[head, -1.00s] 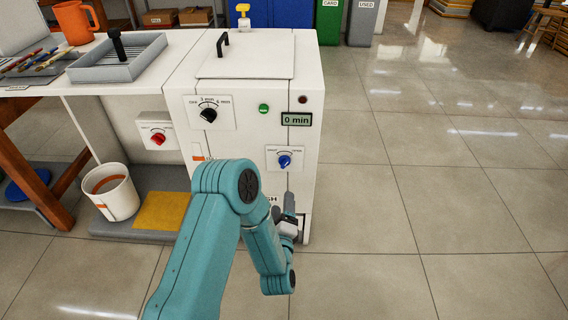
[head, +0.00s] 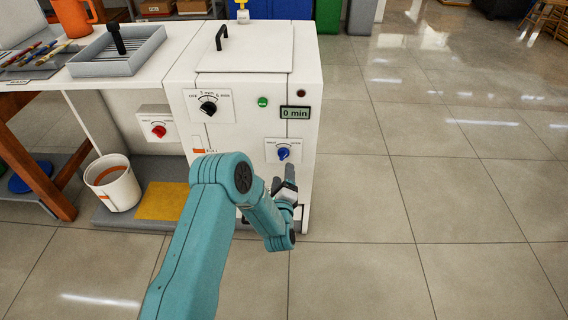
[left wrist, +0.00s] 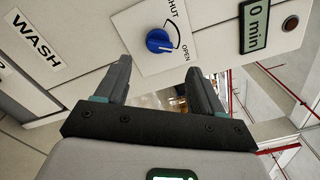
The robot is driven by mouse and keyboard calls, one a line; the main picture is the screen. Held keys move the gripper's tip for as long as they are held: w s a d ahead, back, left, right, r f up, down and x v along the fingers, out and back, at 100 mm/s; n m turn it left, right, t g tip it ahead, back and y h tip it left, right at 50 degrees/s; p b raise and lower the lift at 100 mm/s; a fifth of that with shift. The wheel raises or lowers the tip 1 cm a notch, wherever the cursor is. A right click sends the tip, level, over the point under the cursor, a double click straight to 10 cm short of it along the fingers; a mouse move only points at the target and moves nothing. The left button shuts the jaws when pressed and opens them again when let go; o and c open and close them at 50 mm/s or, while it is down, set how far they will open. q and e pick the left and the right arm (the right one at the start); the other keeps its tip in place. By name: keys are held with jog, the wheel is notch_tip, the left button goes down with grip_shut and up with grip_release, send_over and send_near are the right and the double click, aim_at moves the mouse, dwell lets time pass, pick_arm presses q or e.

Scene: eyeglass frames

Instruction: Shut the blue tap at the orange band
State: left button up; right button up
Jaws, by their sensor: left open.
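The blue tap (head: 283,153) is a round knob on a white plate, low on the right of the white cabinet's front. In the left wrist view the tap (left wrist: 159,40) has an arc marked SHUT and OPEN; a light mark on it faces the OPEN side. An orange band (head: 199,152) shows beside a FULL label on the cabinet's left front, partly hidden by my arm. My left gripper (head: 288,178) is just below the tap, open and empty. In the left wrist view its fingers (left wrist: 156,62) point towards the tap, apart from it. My right gripper is out of view.
The white cabinet (head: 245,80) also carries a black knob (head: 208,108), a green button (head: 262,102) and a "0 min" display (head: 295,113). A red tap (head: 159,131) is left of it. A white bucket (head: 115,190) stands below. The floor at right is free.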

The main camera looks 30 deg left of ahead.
aim_at(284, 158)
pick_arm(q)
jog(key=b+x, duration=0.1)
jog(key=x, duration=0.6)
jog(key=c, duration=1.1)
